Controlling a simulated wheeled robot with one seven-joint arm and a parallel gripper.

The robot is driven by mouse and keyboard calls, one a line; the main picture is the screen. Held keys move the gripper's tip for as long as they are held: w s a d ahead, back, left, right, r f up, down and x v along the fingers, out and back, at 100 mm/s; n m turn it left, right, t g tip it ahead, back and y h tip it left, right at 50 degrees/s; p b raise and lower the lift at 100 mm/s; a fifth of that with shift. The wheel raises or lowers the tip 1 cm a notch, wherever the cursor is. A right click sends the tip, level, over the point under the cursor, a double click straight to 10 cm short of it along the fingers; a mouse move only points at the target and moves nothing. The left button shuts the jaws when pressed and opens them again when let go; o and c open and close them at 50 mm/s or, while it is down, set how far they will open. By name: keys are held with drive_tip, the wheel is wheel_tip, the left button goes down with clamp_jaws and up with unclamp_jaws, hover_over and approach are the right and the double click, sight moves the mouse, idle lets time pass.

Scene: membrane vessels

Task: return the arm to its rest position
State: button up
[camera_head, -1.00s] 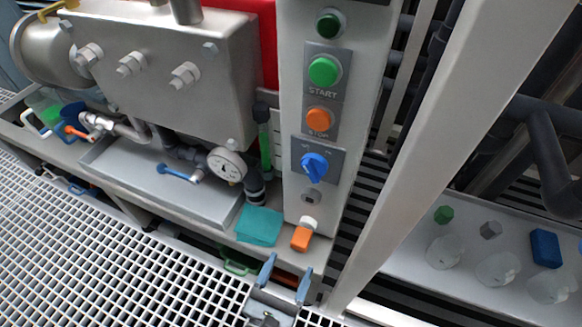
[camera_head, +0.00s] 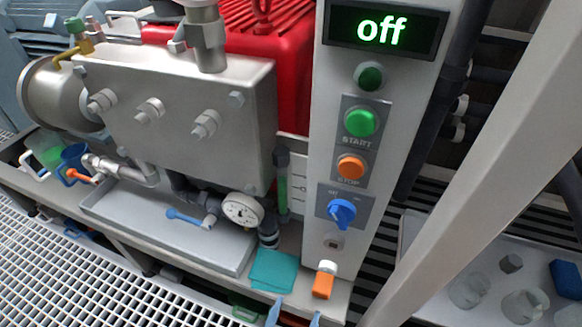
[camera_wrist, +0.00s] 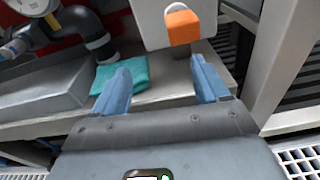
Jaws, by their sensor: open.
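My gripper (camera_wrist: 157,85) is open and empty in the wrist view, its two blue fingers spread apart. The orange-and-white part (camera_wrist: 182,26) on the foot of the control panel shows beyond and between the fingers, not touching them. A teal cloth (camera_wrist: 128,72) lies behind the left finger. In the head view only the fingertips of my gripper (camera_head: 295,317) show at the bottom edge, below the orange-and-white part (camera_head: 324,281) and the teal cloth (camera_head: 273,270).
The control panel (camera_head: 390,75) reads "off" and stands upright ahead. A steel vessel block (camera_head: 170,105), a gauge (camera_head: 242,210) and a grey tray (camera_head: 165,222) are at left. A pale post (camera_head: 470,170) and a shelf with clear flasks (camera_head: 525,305) are at right.

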drive_tip(key=s+d+f+m+g, duration=0.1)
drive_tip(key=d, duration=0.1)
drive_tip(key=s+d+f+m+g, duration=0.1)
drive_tip(key=d+f, duration=0.1)
drive_tip(key=d, duration=0.1)
drive_tip(key=s+d+f+m+g+y, duration=0.1)
drive_tip(key=d+f, duration=0.1)
drive_tip(key=shift+s+d+f, duration=0.2)
drive_tip(key=shift+s+d, duration=0.1)
drive_tip(key=s+d+r+m+g+y, duration=0.1)
drive_tip(key=s+d+m+g+y, duration=0.1)
drive_tip(key=s+d+m, duration=0.35)
drive_tip(key=s+d+r+m+g+y, duration=0.1)
drive_tip(key=s+d+m+g+y, duration=0.15)
drive_tip(key=s+m, duration=0.5)
drive_tip(key=s+d+r+m+t+p, duration=0.1)
drive_tip(key=r+m+p, duration=0.4)
drive_tip(key=r, duration=1.1)
drive_tip(key=s+d+r+m+t+p, duration=0.2)
drive_tip(key=r+m+p, duration=0.3)
drive_tip(key=r+p, duration=0.5)
drive_tip(key=s+d+r+m+t+p, duration=0.2)
drive_tip(key=r+p, duration=0.6)
drive_tip(key=r, duration=1.6)
drive_tip(key=s+m+t, duration=0.1)
drive_tip(key=s+m, duration=0.1)
drive_tip(key=m, duration=0.1)
drive_tip(key=shift+s+d, duration=0.1)
